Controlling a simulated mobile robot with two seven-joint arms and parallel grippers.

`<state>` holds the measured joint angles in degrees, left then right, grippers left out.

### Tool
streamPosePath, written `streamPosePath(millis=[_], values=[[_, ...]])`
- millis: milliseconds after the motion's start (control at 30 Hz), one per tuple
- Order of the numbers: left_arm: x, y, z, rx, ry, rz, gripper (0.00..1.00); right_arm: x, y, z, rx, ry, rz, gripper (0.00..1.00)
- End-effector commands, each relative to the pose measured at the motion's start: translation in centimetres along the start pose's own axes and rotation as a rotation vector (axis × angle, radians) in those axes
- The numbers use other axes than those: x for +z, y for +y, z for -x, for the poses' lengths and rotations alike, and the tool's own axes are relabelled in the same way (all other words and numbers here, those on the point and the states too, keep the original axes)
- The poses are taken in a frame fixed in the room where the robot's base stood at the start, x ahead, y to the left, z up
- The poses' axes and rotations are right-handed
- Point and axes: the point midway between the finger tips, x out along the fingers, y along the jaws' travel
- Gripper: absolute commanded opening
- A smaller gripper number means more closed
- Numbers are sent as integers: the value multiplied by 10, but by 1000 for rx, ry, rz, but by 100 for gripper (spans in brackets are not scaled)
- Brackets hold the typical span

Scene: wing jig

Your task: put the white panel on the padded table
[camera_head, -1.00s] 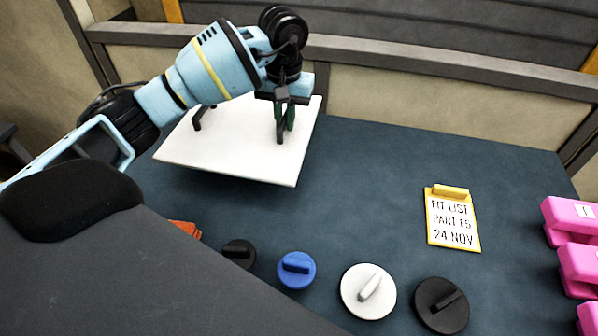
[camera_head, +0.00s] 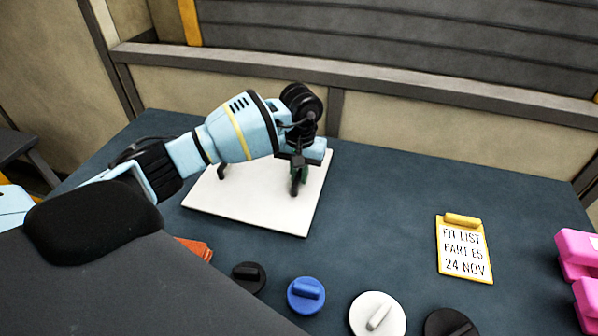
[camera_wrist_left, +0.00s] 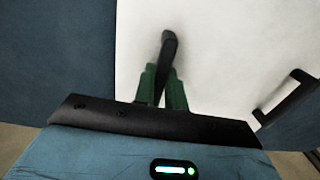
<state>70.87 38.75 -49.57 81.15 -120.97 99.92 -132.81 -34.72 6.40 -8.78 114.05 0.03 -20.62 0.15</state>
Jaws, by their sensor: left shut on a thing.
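The white panel (camera_head: 255,207) is a flat board with two dark bar handles, over the left back part of the padded table (camera_head: 375,215), which has a dark blue top. My left gripper (camera_head: 298,182) is shut on the panel's right-hand handle. In the left wrist view the green fingers (camera_wrist_left: 163,88) close around a dark handle on the white panel (camera_wrist_left: 215,50), with the second handle (camera_wrist_left: 287,97) free at the right. The panel looks about level and close to the table top; I cannot tell whether it touches. My right gripper is out of view.
A yellow clipboard (camera_head: 463,250) lies to the right. Black (camera_head: 248,277), blue (camera_head: 306,295) and white (camera_head: 377,316) knobbed discs line the front, with another black one beyond. Pink blocks (camera_head: 580,252) stand at the right edge. An orange item (camera_head: 195,248) is partly hidden. The table's middle is clear.

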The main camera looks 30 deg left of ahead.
Motion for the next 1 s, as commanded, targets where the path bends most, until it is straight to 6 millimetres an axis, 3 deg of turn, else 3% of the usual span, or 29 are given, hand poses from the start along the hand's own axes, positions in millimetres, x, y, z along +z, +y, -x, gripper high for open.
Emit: streamPosePath(millis=[300, 333, 500, 767, 1000], values=[[-1, 0, -2, 0, 2, 0, 0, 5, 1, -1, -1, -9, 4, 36], [0, 0, -2, 0, 1, 0, 15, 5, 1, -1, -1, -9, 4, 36], [0, 0, -2, 0, 2, 0, 34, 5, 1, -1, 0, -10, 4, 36], [0, 0, -1, 1, 2, 0, 34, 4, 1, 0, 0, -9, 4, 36], [-1, 0, 23, 2, 5, -1, 34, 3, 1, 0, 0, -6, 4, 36]])
